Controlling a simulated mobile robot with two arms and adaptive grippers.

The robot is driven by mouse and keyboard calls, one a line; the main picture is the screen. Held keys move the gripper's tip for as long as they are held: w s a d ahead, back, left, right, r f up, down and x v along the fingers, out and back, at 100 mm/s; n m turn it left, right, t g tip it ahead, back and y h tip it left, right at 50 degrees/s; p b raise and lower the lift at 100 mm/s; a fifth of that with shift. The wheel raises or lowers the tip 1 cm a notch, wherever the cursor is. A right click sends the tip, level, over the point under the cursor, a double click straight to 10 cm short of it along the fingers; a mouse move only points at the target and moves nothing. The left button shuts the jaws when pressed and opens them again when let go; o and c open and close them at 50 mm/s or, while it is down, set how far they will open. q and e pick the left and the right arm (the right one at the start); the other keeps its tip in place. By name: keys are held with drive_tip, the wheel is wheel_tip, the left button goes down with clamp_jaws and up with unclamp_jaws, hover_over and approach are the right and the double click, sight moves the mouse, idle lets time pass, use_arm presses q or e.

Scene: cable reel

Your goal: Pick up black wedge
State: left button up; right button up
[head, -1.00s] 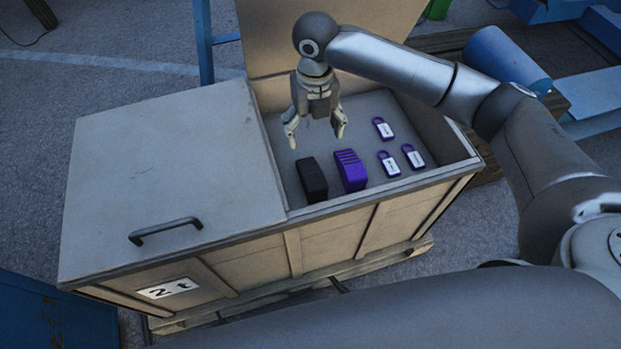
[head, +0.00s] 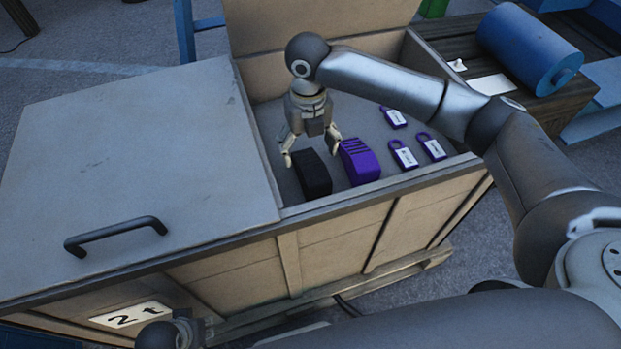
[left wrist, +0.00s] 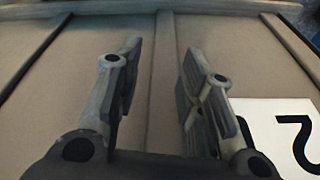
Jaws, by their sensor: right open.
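The black wedge (head: 313,177) stands on the floor of the open part of the crate, near its front wall. My right gripper (head: 311,155) points down just behind and above the wedge in the head view. Its fingers are spread and nothing is between them; I cannot tell whether a finger touches the wedge. A purple ribbed wedge (head: 360,163) stands close to the right of the black one. My left gripper (left wrist: 160,55) is open and empty in the left wrist view, facing the crate's outer side.
Purple padlock-shaped tags (head: 404,155) lie to the right inside the crate (head: 290,262). A closed lid (head: 130,150) with a black handle (head: 115,233) covers its left half. The front wall rises before the wedges. A blue roll (head: 530,50) lies outside at the right.

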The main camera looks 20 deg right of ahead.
sight(311, 164)
wheel_tip(311, 164, down, 6)
drive_tip(key=shift+r+b, duration=0.2)
drive_tip(key=shift+b, duration=0.4)
use_arm(q)
drive_tip(key=w+b+v, duration=0.1)
drive_tip(key=v, duration=0.9)
drive_tip(key=shift+r+t+b, duration=0.3)
drive_tip(key=shift+r+t, duration=0.1)
drive_tip(key=shift+r, duration=0.1)
use_arm(e)
drive_tip(key=shift+w+d+f, duration=0.15)
drive_tip(key=shift+d+f, duration=0.05)
drive_tip(key=shift+f, duration=1.1)
drive_tip(key=shift+w+d+f, duration=0.1)
drive_tip(key=shift+d+f, duration=0.05)
drive_tip(key=shift+f, duration=1.1)
use_arm(q)
drive_tip(key=shift+a, duration=0.1)
use_arm(e)
drive_tip(key=c, duration=1.5)
drive_tip(key=shift+c, duration=0.2)
use_arm(q)
drive_tip(key=shift+w, duration=0.1)
use_arm(e)
drive_tip(key=shift+r, duration=0.1)
